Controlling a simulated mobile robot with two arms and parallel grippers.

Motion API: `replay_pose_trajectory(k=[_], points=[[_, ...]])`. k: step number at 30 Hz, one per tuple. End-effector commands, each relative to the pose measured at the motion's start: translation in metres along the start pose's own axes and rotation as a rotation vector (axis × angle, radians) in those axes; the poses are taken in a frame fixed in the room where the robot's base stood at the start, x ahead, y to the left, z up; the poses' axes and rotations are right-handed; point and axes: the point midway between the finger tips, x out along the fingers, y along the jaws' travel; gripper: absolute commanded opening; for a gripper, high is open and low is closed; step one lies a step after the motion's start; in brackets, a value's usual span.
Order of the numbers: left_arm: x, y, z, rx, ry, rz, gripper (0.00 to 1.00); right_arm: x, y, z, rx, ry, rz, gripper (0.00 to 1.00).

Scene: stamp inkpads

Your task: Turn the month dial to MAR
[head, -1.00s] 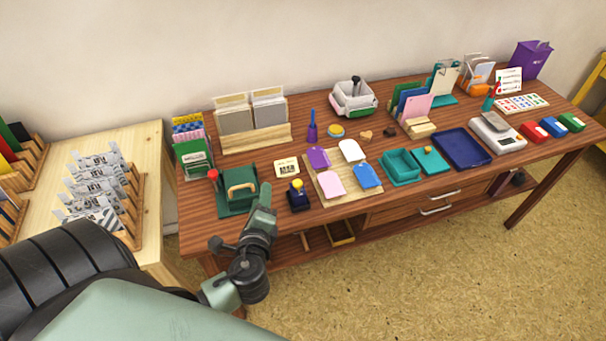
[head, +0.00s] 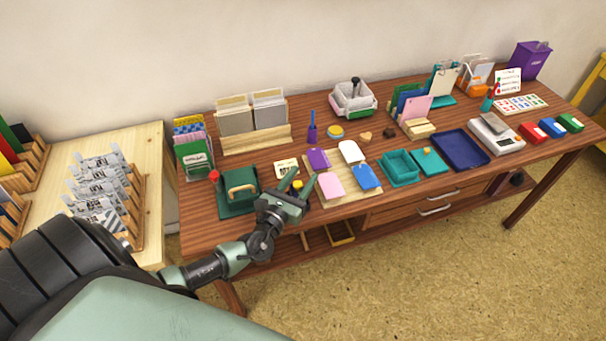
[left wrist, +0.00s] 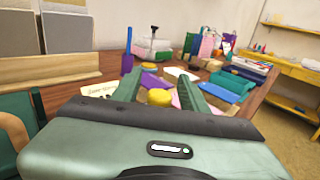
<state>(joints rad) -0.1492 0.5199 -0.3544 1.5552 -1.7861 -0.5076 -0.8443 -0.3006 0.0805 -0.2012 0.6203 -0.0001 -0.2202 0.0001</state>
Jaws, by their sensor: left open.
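A small dark navy stamp-like device with a yellow knob (head: 297,185) stands near the table's front edge. I take it for the thing with the month dial, but no month lettering is readable. My left gripper (head: 299,180) is open, its two green fingers spread either side of the knob in the head view and hiding much of the device. In the left wrist view the yellow knob (left wrist: 160,97) shows between the fingers (left wrist: 160,80); I cannot tell whether they touch it. A cream card (head: 286,167) with dark print lies just behind. My right gripper is not in view.
A green press with a wooden handle (head: 238,190) stands left of the gripper. A board with coloured pads (head: 340,198) lies close to its right. A purple-handled stamp (head: 312,130) and a yellow round tin (head: 336,132) stand behind.

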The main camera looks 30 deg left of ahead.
Motion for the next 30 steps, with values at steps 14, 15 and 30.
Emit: replay_pose_trajectory(k=[14,15,30], points=[[0.0086,-0.0001,-0.0001,-0.002,0.001,0.000,0.18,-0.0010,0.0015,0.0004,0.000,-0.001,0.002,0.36],[0.0086,-0.0001,-0.0001,-0.002,0.000,0.000,0.07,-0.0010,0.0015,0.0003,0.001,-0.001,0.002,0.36],[0.0081,0.0015,0.0009,-0.007,0.002,0.086,0.00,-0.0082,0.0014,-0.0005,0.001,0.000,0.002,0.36]])
